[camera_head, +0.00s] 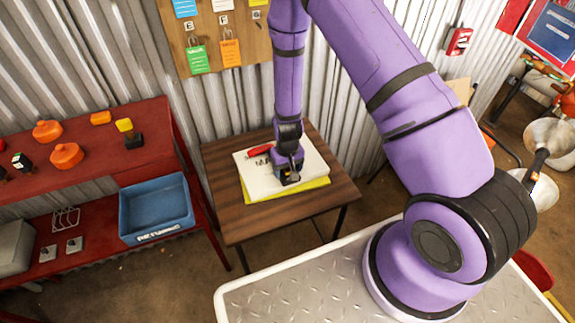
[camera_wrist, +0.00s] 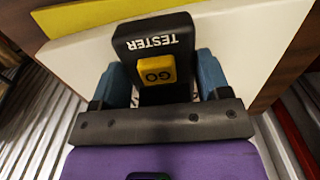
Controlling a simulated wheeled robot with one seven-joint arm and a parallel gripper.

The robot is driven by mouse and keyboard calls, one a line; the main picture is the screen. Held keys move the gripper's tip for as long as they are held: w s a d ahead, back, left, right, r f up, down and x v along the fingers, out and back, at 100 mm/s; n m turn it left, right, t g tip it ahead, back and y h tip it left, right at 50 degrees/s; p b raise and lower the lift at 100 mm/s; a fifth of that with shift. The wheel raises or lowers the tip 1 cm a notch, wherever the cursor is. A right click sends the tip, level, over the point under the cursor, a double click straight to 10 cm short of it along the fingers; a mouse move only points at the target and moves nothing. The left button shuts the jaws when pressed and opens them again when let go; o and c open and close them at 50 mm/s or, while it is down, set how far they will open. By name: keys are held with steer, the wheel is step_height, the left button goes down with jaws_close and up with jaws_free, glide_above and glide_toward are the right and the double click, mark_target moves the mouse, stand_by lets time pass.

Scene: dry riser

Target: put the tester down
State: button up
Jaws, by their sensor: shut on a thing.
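The tester is a black block with white lettering and a yellow GO button. In the wrist view the tester (camera_wrist: 150,40) sits between the two blue fingers of my gripper (camera_wrist: 157,80), which is shut on it. In the head view my gripper (camera_head: 289,172) is low over a white board or book (camera_head: 255,187) on a small wooden table (camera_head: 225,217). The tester is mostly hidden there by the gripper. I cannot tell whether its underside touches the white surface.
A yellow sheet (camera_head: 302,191) lies under the white board. A red object (camera_head: 259,150) lies on the board behind my gripper. A red shelf (camera_head: 100,165) with several orange items and a blue RETURNS bin (camera_head: 155,207) stands left. A corrugated wall is behind the table.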

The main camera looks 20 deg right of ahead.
steer(key=o, duration=1.1)
steer(key=shift+c, duration=0.2)
step_height(320, 180, up, 12)
steer(key=shift+r, duration=0.15)
steer(key=s+d+r+t+y, duration=0.1)
steer(key=s+r, duration=0.2)
steer(key=r, duration=1)
steer(key=s+d+r+t, duration=0.2)
steer(key=s+r, duration=0.1)
steer(key=r, duration=1.1)
steer(key=s+d+r+t, duration=0.1)
steer(key=s+d+r, duration=0.1)
steer(key=s+r, duration=0.5)
steer(key=s+d+r+t+h, duration=0.1)
steer(key=s+r, duration=0.5)
steer(key=s, duration=0.6)
steer(key=shift+s+d+r, duration=0.25)
steer(key=shift+d+r, duration=0.15)
steer(key=shift+d, duration=0.05)
